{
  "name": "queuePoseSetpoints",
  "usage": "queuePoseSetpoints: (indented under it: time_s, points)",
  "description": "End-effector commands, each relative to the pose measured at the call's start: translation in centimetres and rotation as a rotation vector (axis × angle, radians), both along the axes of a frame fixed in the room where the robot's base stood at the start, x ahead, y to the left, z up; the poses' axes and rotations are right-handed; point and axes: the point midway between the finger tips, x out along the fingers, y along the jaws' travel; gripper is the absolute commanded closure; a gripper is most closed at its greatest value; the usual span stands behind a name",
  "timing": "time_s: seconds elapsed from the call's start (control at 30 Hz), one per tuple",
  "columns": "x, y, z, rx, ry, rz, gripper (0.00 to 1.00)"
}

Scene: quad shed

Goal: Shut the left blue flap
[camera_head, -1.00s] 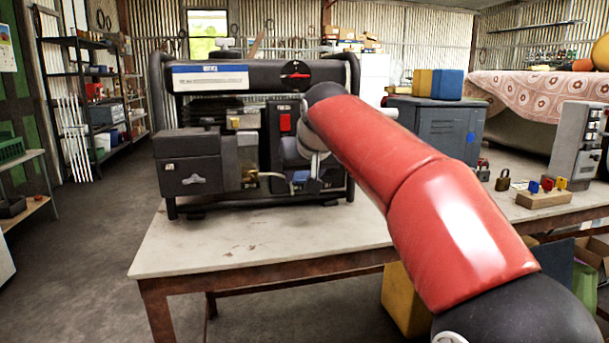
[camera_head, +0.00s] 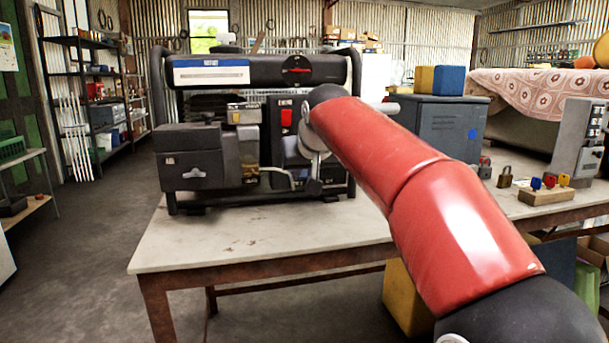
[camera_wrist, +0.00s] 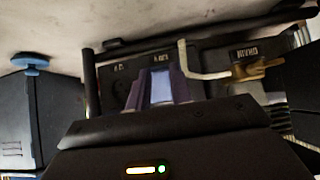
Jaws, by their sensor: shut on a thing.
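The dark generator (camera_head: 205,75) stands on the worktable, its front panel partly behind my red arm. In the wrist view, a pale blue flap-like surface (camera_wrist: 162,88) shows at the panel between the dark purple fingers of my gripper (camera_wrist: 163,82). The fingers are shut on it, close against the panel. Which flap this is, and how far it stands open, I cannot tell. In the head view the gripper and the flap are mostly hidden behind the arm.
A yellow drain fitting (camera_wrist: 258,69) and a pale bent pipe (camera_wrist: 190,65) sit beside the fingers. A grey cabinet (camera_head: 445,130) stands right of the generator. Padlocks and a key block (camera_head: 545,196) are further right. The front of the table (camera_head: 250,240) is clear.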

Motion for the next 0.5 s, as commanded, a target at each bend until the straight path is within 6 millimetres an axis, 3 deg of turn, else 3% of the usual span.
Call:
queuePoseSetpoints:
  time_s: [0.1, 0.5]
  points:
    - [0.1, 0.0, -1.3, 0.017, -0.06, 0.0, 1.0]
    - [0.9, 0.3, -3.0, 0.098, -0.334, 0.0, 1.0]
